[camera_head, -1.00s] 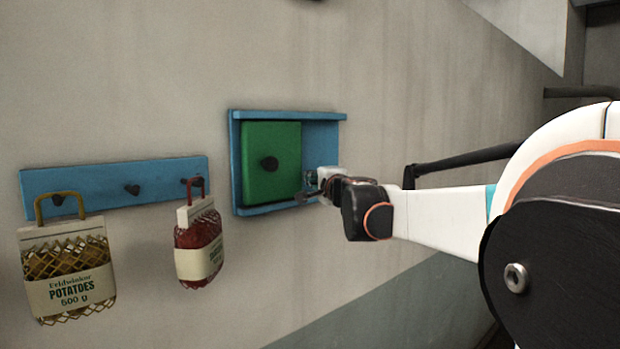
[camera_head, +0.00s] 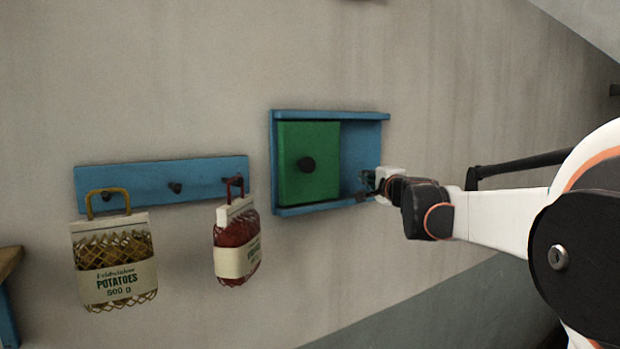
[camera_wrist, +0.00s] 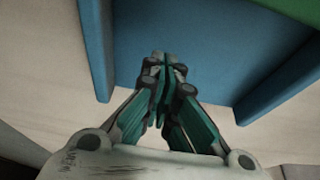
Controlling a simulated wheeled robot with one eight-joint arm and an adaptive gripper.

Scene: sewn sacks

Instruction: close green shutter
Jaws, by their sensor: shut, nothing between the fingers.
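The green shutter (camera_head: 322,188) is a square panel with a dark round knob (camera_head: 306,164). It covers the left part of the blue wall box (camera_head: 362,135); the right part of the box is open. My gripper (camera_head: 366,184) is at the lower right of the box opening, right of the shutter and apart from it. In the wrist view my gripper (camera_wrist: 163,62) is shut and empty, with its fingertips in front of the blue box interior (camera_wrist: 200,45). The green shutter's edge (camera_wrist: 298,8) shows at the top right there.
A blue hook rail (camera_head: 150,176) hangs left of the box. A potato sack (camera_head: 118,285) and a red sack (camera_head: 238,262) hang from it. A wooden edge (camera_head: 8,262) shows at far left. The wall below the box is clear.

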